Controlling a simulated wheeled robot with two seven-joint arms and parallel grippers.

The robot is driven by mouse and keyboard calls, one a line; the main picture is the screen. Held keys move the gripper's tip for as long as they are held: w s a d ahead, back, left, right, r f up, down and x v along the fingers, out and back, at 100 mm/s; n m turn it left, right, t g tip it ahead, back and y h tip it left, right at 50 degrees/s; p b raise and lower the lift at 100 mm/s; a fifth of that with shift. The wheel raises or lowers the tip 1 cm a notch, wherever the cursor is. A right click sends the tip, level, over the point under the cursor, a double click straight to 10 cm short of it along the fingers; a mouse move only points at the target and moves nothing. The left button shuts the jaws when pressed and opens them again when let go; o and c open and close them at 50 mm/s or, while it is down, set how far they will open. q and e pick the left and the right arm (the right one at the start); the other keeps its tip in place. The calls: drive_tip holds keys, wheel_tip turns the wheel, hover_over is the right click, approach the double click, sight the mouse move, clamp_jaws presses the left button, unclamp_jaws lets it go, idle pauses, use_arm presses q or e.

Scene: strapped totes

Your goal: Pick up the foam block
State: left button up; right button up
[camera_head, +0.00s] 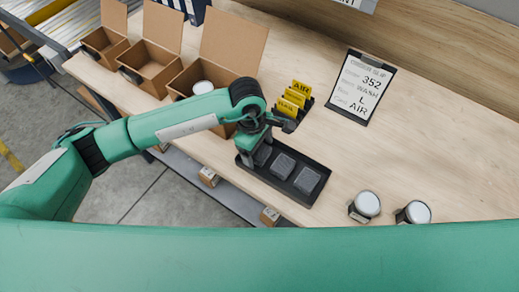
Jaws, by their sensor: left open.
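Dark grey foam blocks lie in a row in a black tray (322,193) on the wooden table. The right block (307,180) and the middle block (284,166) show clearly. The left block (263,154) is partly hidden by my left gripper (252,158). My left gripper points down at the tray's left end, with its fingers beside the left block. It is open; I cannot tell whether it touches the block. My right gripper is not in view.
Open cardboard boxes (152,62) stand along the back left; one holds a white-lidded jar (203,88). Yellow cards (294,95) stand in a holder behind the tray, near an order slip (362,87). Two jars (367,204) (416,212) stand at right. Table space right of the slip is clear.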

use_arm(q)
drive_tip(key=c, duration=1.1)
drive_tip(key=shift+o, duration=0.2)
